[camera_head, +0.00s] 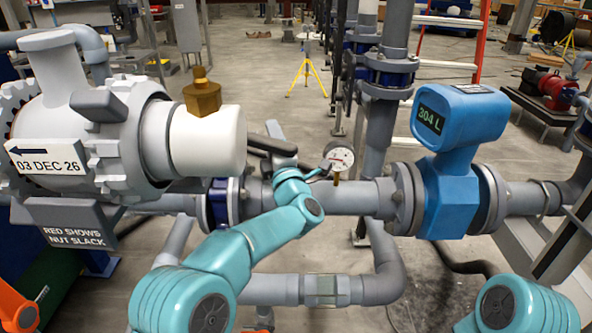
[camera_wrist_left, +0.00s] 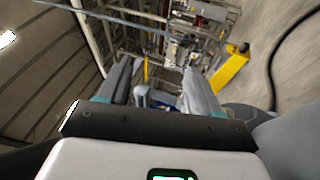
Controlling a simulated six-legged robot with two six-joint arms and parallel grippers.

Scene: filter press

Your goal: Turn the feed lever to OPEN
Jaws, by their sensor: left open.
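My left gripper (camera_head: 268,143) is at the middle of the head view, above the grey pipe (camera_head: 345,197) and just right of the white cylinder. In the left wrist view its two grey fingers (camera_wrist_left: 160,80) stand apart, with nothing clearly held between them. A blue part, too small to name, shows in the gap. A dark bar-like shape lies by the fingers in the head view; I cannot tell whether it is the feed lever or part of my gripper. No lever or OPEN mark can be made out surely. My right gripper is out of view.
A white cylinder (camera_head: 207,141) with a brass fitting (camera_head: 202,93) stands left. A dial gauge (camera_head: 338,158) sits close right of my gripper. A blue flow meter (camera_head: 452,195) reads 304 L. A lower pipe (camera_head: 365,288) runs below. A yellow tripod (camera_head: 306,72) stands behind on open floor.

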